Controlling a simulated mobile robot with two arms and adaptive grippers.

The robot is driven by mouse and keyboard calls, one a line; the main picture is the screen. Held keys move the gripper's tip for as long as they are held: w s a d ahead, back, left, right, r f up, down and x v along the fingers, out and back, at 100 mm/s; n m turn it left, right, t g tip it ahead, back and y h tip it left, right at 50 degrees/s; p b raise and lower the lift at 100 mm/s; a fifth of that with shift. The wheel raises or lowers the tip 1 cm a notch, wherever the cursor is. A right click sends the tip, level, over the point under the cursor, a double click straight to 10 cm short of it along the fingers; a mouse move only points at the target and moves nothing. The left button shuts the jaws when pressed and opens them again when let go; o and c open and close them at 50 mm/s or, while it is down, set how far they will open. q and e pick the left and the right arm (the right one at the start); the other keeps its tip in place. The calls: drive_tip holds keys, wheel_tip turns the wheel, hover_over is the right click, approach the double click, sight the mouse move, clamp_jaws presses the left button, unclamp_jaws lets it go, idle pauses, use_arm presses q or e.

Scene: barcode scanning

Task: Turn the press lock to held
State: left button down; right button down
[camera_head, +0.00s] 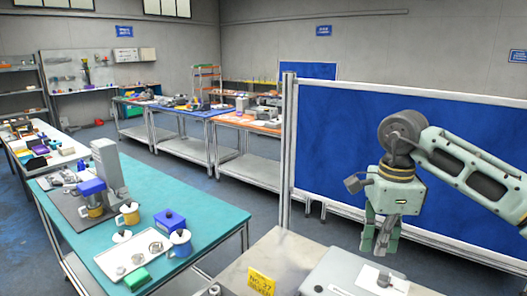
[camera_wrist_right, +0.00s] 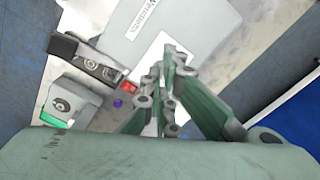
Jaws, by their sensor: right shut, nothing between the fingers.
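A grey machine (camera_head: 328,272) with a white plate (camera_head: 391,283) stands at the bottom right of the head view. The machine also shows in the right wrist view (camera_wrist_right: 150,30), with dark lettering on its cover. There, a box with a round dark lock-like part (camera_wrist_right: 61,104) sits at the left, and a dark-and-metal fitting with a round part (camera_wrist_right: 90,63) is above it. I cannot tell which is the press lock or its setting. My right gripper (camera_head: 376,250) is shut and empty, pointing down over the white plate. In the wrist view its fingers (camera_wrist_right: 170,62) cover part of it.
A yellow sign (camera_head: 262,281) stands on the machine's bench. A teal table (camera_head: 215,222) with mugs and a tray is at left; a blue panel (camera_head: 340,150) stands behind my right arm.

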sight(384, 279)
wheel_tip(384, 279, down, 7)
drive_tip(key=b, duration=0.4)
drive_tip(key=shift+r, duration=0.2)
drive_tip(key=shift+s+f, duration=0.2)
drive_tip(key=shift+f, duration=0.1)
drive_tip(key=shift+d+b, duration=0.15)
drive_tip(key=shift+b, duration=0.15)
drive_tip(key=shift+w+p, duration=0.25)
drive_tip(key=shift+p, duration=0.05)
idle(0.4)
drive_tip(key=shift+w+d, duration=0.15)
drive_tip(key=shift+w+a, duration=0.15)
drive_tip(key=shift+a, duration=0.05)
idle(0.4)
